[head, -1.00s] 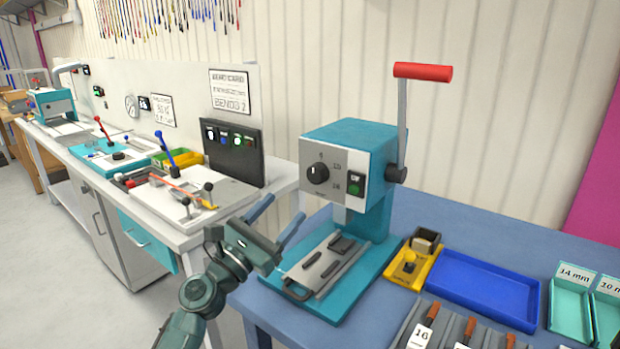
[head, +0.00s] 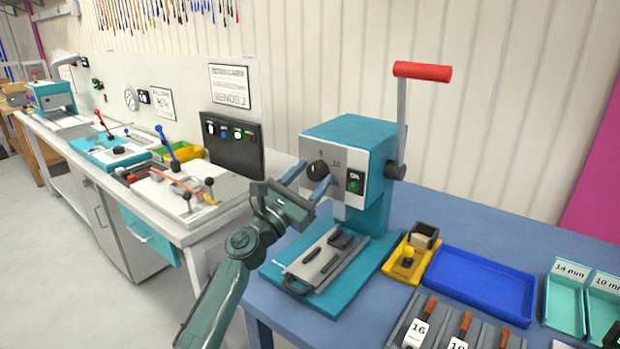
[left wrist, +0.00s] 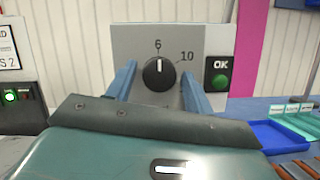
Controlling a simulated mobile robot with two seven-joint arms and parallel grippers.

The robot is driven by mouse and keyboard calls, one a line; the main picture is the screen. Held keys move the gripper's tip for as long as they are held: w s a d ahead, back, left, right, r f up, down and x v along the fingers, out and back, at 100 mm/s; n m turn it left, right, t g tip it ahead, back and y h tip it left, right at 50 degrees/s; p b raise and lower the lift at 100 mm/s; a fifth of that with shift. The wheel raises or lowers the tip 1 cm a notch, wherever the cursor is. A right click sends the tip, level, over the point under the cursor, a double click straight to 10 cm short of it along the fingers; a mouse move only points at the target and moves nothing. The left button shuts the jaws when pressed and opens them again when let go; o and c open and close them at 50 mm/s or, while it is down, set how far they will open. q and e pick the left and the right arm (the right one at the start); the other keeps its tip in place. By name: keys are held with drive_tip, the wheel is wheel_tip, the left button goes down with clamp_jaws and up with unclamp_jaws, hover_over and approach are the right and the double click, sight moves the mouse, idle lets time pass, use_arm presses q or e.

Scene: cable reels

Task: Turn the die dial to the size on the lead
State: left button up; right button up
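The black die dial (head: 317,170) is on the front of the teal press (head: 352,135). In the left wrist view the dial (left wrist: 159,74) has its white mark pointing up at 6, with 10 to its upper right; any lower number is hidden by a finger. My left gripper (head: 311,178) is open in front of the dial, one finger on each side of it; contact cannot be told. Leads with size tags lie in a grey rack (head: 398,335); one tag (head: 415,333) reads 16. My right gripper is not in view.
A green OK button (head: 354,186) sits right of the dial. The red-handled lever (head: 422,71) stands up at the press's right. A yellow holder (head: 408,260), a blue tray (head: 482,287) and teal bins (head: 566,305) lie to the right.

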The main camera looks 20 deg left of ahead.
use_arm(q)
drive_tip(key=c, duration=0.8)
